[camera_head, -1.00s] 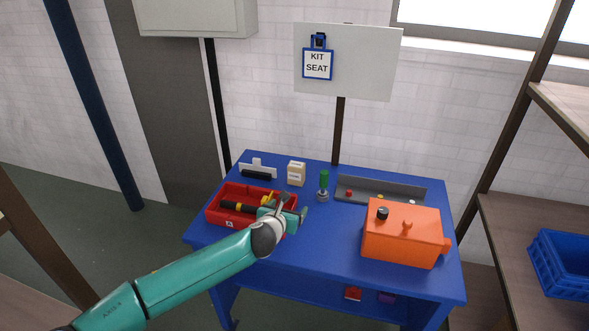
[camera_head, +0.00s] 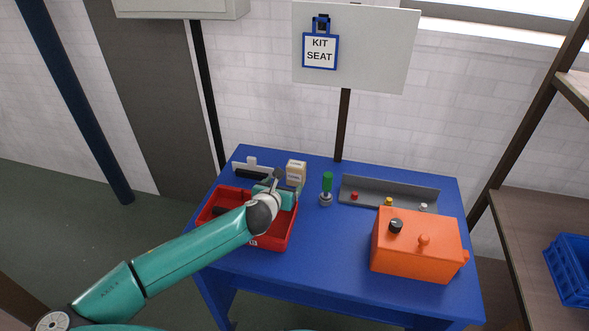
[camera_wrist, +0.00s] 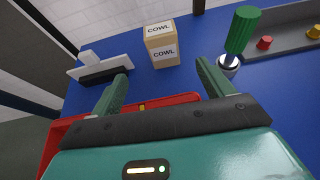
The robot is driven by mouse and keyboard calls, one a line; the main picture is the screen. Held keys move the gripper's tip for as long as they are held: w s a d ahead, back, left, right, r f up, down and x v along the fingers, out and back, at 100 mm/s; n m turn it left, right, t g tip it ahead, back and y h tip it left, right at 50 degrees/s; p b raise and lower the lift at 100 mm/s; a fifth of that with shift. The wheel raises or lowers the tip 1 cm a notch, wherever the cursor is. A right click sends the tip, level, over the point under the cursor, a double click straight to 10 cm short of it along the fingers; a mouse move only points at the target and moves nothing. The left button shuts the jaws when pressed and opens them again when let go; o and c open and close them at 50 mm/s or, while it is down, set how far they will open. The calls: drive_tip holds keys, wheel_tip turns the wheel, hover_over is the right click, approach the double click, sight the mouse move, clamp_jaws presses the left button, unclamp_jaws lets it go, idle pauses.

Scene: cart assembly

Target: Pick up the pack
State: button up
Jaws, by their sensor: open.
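A small cream box labelled COWL (camera_head: 296,171) stands upright on the blue table; it is the thing most like a pack, though no label says so. It shows in the wrist view (camera_wrist: 161,46) just beyond my fingertips, between their lines. My gripper (camera_head: 282,184) is open and empty, above the back edge of the red tray and just short of the box. In the wrist view my gripper (camera_wrist: 162,78) has its fingers spread wide, not touching the box.
The red tray (camera_head: 285,232) lies under my arm. A green-handled tool (camera_head: 327,186) stands right of the box, and a black and white part (camera_head: 253,170) lies left. A grey channel (camera_head: 400,190) and an orange box (camera_head: 415,248) are at right. The table's front middle is clear.

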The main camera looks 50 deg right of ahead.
sight(294, 173)
drive_tip(key=shift+w+d, duration=0.1)
drive_tip(key=shift+w, duration=0.05)
drive_tip(key=shift+d, duration=0.3)
drive_tip(key=x, duration=0.7)
drive_tip(key=shift+f, duration=0.1)
drive_tip(key=x, duration=0.5)
drive_tip(key=shift+d, duration=0.35)
drive_tip(key=c, duration=1.1)
drive_tip(key=shift+c, duration=0.2)
